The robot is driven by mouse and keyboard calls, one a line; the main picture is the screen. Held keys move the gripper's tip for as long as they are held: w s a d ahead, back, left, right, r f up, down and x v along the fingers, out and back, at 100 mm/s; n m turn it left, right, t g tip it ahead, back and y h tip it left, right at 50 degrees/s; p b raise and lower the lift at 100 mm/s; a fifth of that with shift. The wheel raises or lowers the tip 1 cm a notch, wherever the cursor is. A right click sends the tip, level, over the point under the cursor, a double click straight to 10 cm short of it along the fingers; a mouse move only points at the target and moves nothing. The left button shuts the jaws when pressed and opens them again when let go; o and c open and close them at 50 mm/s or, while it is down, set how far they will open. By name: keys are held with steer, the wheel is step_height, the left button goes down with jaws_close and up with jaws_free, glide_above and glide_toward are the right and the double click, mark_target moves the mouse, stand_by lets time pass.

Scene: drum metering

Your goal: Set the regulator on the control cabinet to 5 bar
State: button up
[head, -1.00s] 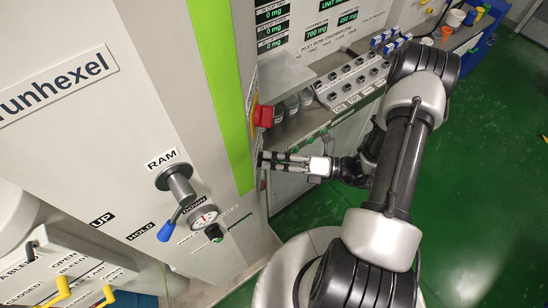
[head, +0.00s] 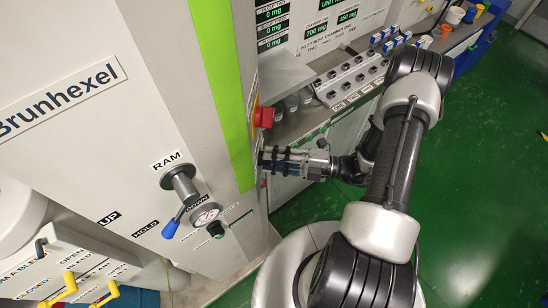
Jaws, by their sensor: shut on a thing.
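My gripper (head: 266,160) reaches left from my arm, its fingertips at the edge of the grey control cabinet (head: 150,115), just right of the green stripe. It is shut on what appears to be the regulator knob. The knob is hidden behind the fingers, and I can read no pressure setting there.
A red button (head: 264,116) sticks out just above my gripper. A blue-tipped RAM lever (head: 172,226) projects from the cabinet front. A sloped panel of switches (head: 352,82) and a bench lie behind. Green floor (head: 470,200) is clear at right.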

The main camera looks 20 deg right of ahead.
steer(key=shift+m, duration=0.4)
steer(key=o, duration=1.1)
steer(key=shift+d, duration=0.1)
steer(key=v, duration=1.2)
